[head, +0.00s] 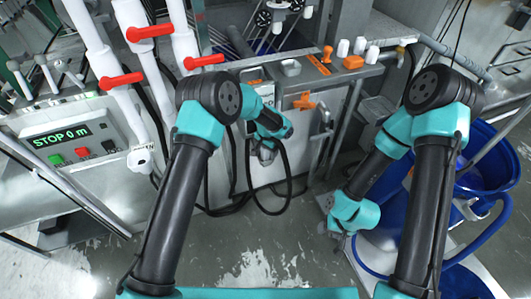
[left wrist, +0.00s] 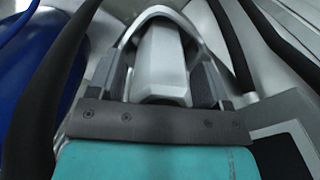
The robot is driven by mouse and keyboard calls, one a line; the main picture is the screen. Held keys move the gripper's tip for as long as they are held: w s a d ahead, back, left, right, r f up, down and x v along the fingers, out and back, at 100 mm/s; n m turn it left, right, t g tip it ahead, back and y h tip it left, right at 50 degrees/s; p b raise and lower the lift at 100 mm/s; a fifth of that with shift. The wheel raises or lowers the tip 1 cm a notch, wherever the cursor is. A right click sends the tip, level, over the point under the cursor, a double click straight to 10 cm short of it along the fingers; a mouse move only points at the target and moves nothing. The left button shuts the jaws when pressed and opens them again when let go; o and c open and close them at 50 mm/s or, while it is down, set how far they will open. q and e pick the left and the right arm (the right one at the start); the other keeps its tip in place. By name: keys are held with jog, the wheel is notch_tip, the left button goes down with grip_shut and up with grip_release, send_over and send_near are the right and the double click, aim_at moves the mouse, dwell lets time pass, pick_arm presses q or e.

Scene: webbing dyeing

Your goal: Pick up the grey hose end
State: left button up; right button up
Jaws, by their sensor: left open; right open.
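My left gripper (head: 266,152) is low in front of the grey machine cabinet, beside a looped black hose (head: 287,180). In the left wrist view its open dark jaws (left wrist: 160,80) stand on either side of a light grey, block-shaped piece (left wrist: 162,55). This may be the grey hose end; I cannot tell for certain, nor whether the jaws touch it. In the head view that spot is small and partly hidden by my gripper. My right gripper (head: 327,203) is open, small in view and apart from the hose, above the floor at the right.
A control panel (head: 72,142) reading "STOP 0 m" and white pipes with red valve handles (head: 150,32) are at the left. Orange-handled fittings (head: 304,101) are on the cabinet. Blue barrels (head: 487,165) and a blue hose (head: 487,232) are at the right. The middle floor is clear.

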pick_arm(q)
jog(key=shift+c, duration=0.5)
jog(key=c, duration=1)
jog(key=shift+c, duration=0.2)
jog(key=shift+r, duration=0.45)
notch_tip(320, 180, up, 3)
jog(key=s+r, duration=0.1)
jog(key=s, duration=1.5)
